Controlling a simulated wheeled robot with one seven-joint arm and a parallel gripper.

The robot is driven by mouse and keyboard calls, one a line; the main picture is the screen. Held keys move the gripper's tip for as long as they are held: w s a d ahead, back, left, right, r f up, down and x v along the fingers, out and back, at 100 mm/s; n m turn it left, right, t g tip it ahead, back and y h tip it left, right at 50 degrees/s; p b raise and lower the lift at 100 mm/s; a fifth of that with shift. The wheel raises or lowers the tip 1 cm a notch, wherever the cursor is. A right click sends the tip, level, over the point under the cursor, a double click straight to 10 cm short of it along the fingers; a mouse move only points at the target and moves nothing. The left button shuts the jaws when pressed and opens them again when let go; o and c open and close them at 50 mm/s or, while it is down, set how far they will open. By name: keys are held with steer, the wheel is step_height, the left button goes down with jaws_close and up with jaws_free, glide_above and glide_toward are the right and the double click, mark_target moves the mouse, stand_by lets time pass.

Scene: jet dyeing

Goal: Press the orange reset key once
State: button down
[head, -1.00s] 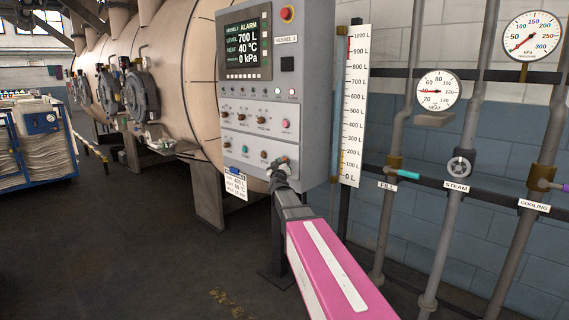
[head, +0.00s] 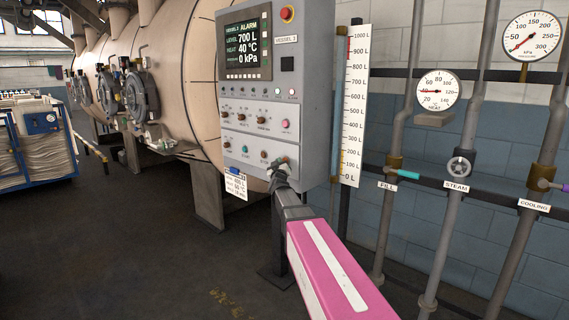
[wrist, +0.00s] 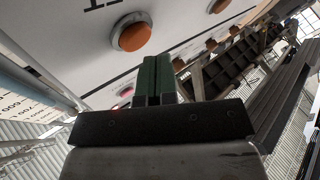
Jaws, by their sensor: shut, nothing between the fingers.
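The grey control panel (head: 250,165) stands left of centre in the head view. In the wrist view a large round orange key (wrist: 131,36) in a metal ring sits just above my fingertips. A second orange key (wrist: 218,5) is cut by the top edge. Their labels are not readable enough to tell which is reset. My gripper (head: 279,163) is at the lower right of the panel and hides the controls behind it. In the wrist view its dark green fingers (wrist: 156,62) are shut together and empty. Whether the tips touch the panel cannot be told.
The panel screen (head: 248,47) reads ALARM, 700 L, 40 °C, 0 kPa. A red emergency button (head: 287,14) is at its top. A level scale (head: 355,100) stands close on the right, with pipes and valves beyond. A paper tag (head: 236,186) hangs below the panel.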

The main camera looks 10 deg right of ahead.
steer(key=shift+w+d, duration=0.2)
steer(key=shift+d, duration=0.1)
steer(key=shift+w+d, duration=0.3)
steer(key=shift+d, duration=0.05)
stand_by(0.8)
steer(key=shift+s+a, duration=0.1)
steer(key=shift+a, duration=0.05)
stand_by(0.3)
steer(key=shift+s+a, duration=0.45)
steer(key=shift+a, duration=0.15)
steer(key=s+a, duration=0.1)
steer(key=a, duration=0.1)
steer(key=s+a, duration=0.2)
stand_by(0.5)
steer(key=shift+f, duration=0.1)
stand_by(0.4)
